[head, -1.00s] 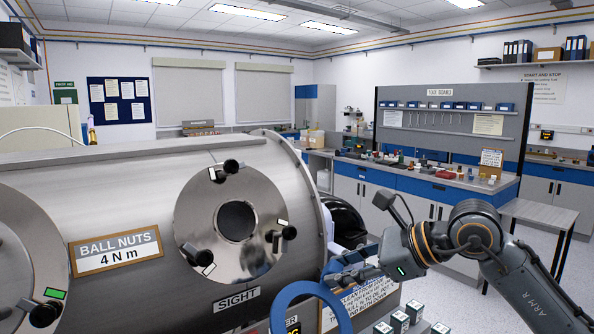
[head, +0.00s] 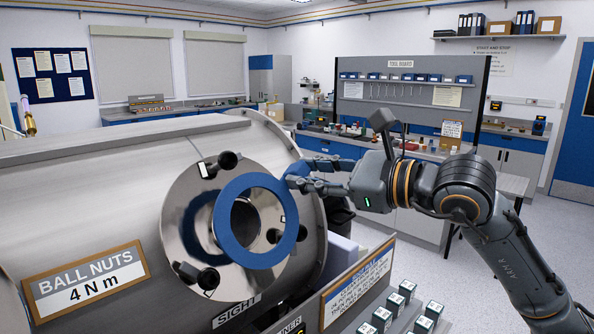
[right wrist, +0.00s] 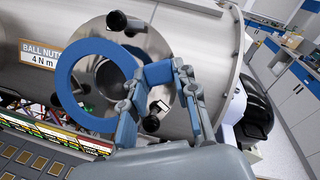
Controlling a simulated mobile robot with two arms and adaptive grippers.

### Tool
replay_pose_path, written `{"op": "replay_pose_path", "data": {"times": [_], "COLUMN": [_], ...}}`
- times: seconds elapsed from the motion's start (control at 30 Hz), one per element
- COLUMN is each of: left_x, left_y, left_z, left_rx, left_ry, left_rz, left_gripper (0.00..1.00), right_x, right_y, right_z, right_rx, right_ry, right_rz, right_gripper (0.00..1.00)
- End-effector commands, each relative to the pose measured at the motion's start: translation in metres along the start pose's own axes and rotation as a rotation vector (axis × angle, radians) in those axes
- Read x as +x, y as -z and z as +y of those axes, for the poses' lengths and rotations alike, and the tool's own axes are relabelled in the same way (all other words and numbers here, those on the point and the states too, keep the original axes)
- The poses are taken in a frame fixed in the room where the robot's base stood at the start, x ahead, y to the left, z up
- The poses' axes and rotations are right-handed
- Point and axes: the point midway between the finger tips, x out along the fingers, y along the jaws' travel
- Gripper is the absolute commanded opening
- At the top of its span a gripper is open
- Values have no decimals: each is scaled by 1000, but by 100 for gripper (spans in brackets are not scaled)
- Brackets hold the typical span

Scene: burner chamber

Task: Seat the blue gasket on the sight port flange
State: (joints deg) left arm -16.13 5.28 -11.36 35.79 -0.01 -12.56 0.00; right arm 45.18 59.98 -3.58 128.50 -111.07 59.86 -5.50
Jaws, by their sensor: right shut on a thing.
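The blue gasket (head: 227,237) is a flat ring held upright in front of the sight port flange (head: 178,220). My right gripper (head: 293,183) is shut on the ring's right rim. The flange is a polished steel disc with a dark central bore and several black knobs around it. In the head view the ring overlaps the bore, a little right of the flange's middle. In the right wrist view the gasket (right wrist: 66,75) stands left of the fingers (right wrist: 150,95), with the flange behind it. A gap to the flange seems to show, but its depth is unclear. My left gripper is not in view.
The black knobs (head: 208,278) stand out from the flange close to the ring. A "BALL NUTS 4 N m" sign (head: 85,283) is on the vessel at left. White-topped small blocks (head: 407,290) stand in front at lower right.

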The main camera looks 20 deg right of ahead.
Motion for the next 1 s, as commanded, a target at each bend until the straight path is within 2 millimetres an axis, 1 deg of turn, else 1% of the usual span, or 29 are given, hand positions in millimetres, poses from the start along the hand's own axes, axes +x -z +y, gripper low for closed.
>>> {"op": "replay_pose_path", "data": {"times": [0.2, 0.3, 0.37, 0.47, 0.7, 0.83, 1.0], "left_x": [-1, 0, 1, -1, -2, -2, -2], "left_y": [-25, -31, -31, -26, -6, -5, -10], "left_z": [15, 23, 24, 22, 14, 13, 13], "left_rx": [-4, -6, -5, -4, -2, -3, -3], "left_ry": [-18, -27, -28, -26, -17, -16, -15], "left_rz": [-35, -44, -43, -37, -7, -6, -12], "left_gripper": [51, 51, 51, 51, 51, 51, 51], "right_x": [0, 0, -1, 6, 28, 38, 48], "right_y": [0, 0, -1, 1, 10, 14, 18], "right_z": [0, -1, -1, -1, 0, 0, 1], "right_rx": [0, 4, 7, 9, 8, 8, 8], "right_ry": [-2, -15, -32, -35, -36, -35, -35], "right_rz": [0, -4, -11, -12, -12, -12, -12], "right_gripper": [0, 0, 0, 0, 0, 0, 0]}}
